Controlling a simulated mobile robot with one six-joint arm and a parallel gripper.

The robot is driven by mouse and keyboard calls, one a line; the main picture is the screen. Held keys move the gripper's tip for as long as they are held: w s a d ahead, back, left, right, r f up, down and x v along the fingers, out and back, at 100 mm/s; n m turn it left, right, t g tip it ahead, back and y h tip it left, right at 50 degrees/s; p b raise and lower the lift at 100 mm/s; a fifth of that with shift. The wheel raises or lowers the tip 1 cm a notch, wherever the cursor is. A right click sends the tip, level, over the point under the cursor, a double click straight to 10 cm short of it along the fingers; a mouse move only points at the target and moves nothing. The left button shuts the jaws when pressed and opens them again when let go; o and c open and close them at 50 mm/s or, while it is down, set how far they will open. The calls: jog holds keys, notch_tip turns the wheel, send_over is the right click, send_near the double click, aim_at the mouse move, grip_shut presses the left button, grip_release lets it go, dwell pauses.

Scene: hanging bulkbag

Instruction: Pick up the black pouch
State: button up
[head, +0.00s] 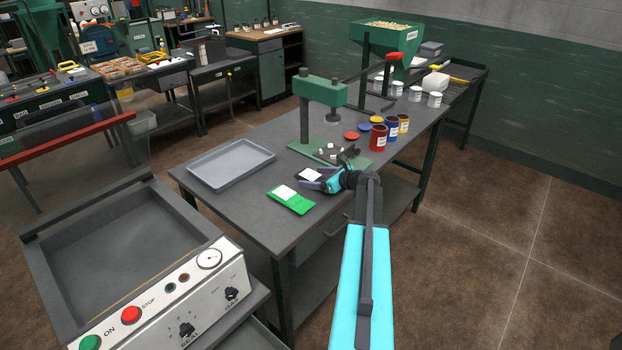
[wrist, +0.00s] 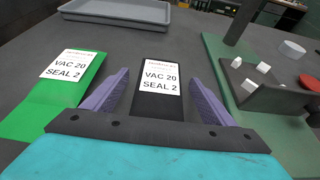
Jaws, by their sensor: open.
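The black pouch (wrist: 157,82) lies flat on the dark table with a white label reading "VAC 20 SEAL 2". In the head view the black pouch (head: 306,175) is partly hidden behind my gripper. My gripper (wrist: 158,80) is open, with one purple finger on each side of the pouch in the wrist view. The near end of the pouch is hidden by the gripper body. I cannot tell whether the fingers touch the table. In the head view my gripper (head: 312,182) is low over the table.
A green pouch (wrist: 62,85) with a similar label lies just left of my gripper. A grey tray (wrist: 117,11) is beyond it. A green press (head: 320,90) with its base plate stands to the right of the black pouch. Red, blue and yellow cans (head: 378,137) stand farther right.

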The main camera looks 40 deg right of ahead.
jog(key=shift+c, duration=0.4)
jog(key=c, duration=1.1)
jog(key=shift+r, duration=0.2)
jog(key=shift+r+b, duration=0.65)
jog(key=shift+r, duration=0.55)
jog(key=s+a+b, duration=0.1)
jog(key=s+a, duration=0.1)
jog(key=s, duration=0.2)
jog(key=s+a+r+b, duration=0.1)
jog(key=s+a, duration=0.1)
jog(key=s, duration=0.2)
jog(key=s+a+r+b, duration=0.1)
jog(key=s+a, duration=0.1)
jog(key=s, duration=0.3)
jog(key=shift+a+b, duration=0.1)
jog(key=shift+b, duration=0.2)
jog(key=shift+s+a+r, duration=0.15)
jog(key=shift+s+a, duration=0.15)
jog(key=shift+s, duration=0.45)
